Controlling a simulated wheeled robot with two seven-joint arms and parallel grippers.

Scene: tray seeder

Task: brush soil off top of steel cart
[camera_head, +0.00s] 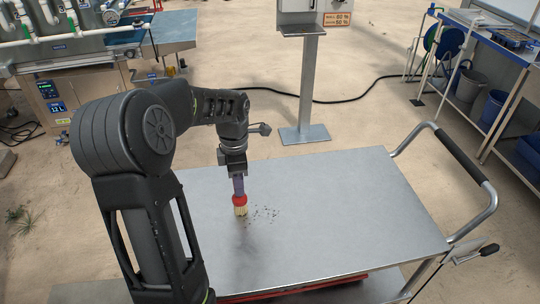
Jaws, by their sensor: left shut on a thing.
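The steel cart (350,215) has a flat, bare grey top in the middle of the head view. My left gripper (236,174) is above the cart's left half, shut on a brush (239,197). Dark soil crumbs (266,214) lie scattered on the top just right of the bristles. My right gripper is not in view.
The cart's push handle (462,158) rises at the right edge. A grey post (303,85) stands on the floor behind the cart. A shelf with bins (491,110) is at the right, and a machine (75,75) at the back left. A black cable (365,97) crosses the floor.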

